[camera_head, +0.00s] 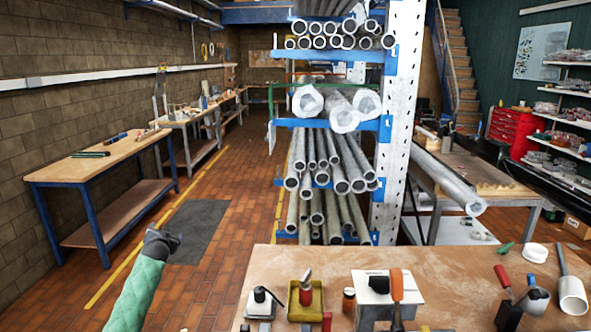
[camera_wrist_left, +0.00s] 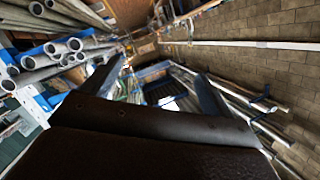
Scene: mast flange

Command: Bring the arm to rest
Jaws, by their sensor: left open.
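My left arm, in a green quilted sleeve, comes up from the bottom left in the head view. Its dark gripper (camera_head: 164,240) is over the brick-tiled floor, left of the near workbench and apart from it. In the left wrist view my left gripper (camera_wrist_left: 155,80) has its two fingers spread apart. I see nothing held between them. The fingertips are small in the head view. My right gripper is not in view.
The near workbench (camera_head: 262,268) carries a yellow tray (camera_head: 316,302), a white box (camera_head: 411,290) and clamps. Behind it stands a rack of metal pipes (camera_head: 400,120). A wooden-topped side table (camera_head: 98,162) stands at left. Floor around the left gripper is open.

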